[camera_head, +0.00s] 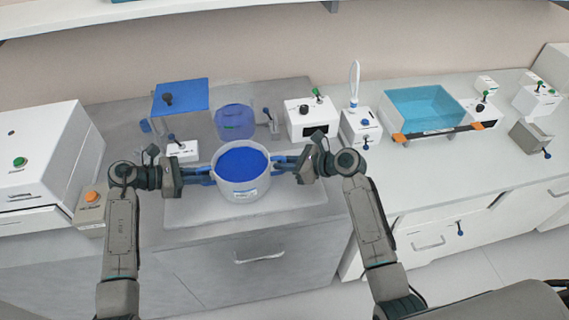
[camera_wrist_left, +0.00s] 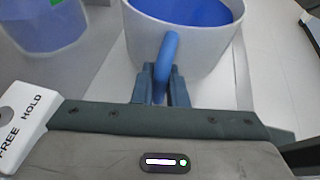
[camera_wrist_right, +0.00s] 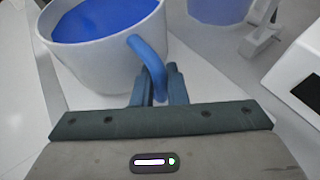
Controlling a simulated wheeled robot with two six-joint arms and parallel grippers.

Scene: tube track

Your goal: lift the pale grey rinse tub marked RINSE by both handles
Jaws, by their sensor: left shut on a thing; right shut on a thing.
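The pale grey rinse tub (camera_head: 240,190) is round, holds blue liquid and has a blue handle on each side. In the head view it is between my two grippers, over the light mat on the counter. I cannot tell whether its base touches the mat. My left gripper (camera_head: 200,177) is shut on the tub's left handle, which also shows in the left wrist view (camera_wrist_left: 167,55). My right gripper (camera_head: 284,165) is shut on the right handle, seen in the right wrist view (camera_wrist_right: 146,55). The tub looks about level. The label's text is too small to read.
A translucent blue tub (camera_head: 235,122) stands behind. A small white box (camera_head: 182,151) with a lever sits close behind my left gripper. White boxes (camera_head: 312,118) and a large teal-filled tray (camera_head: 422,108) stand to the right. The counter's front edge is just before the mat (camera_head: 290,208).

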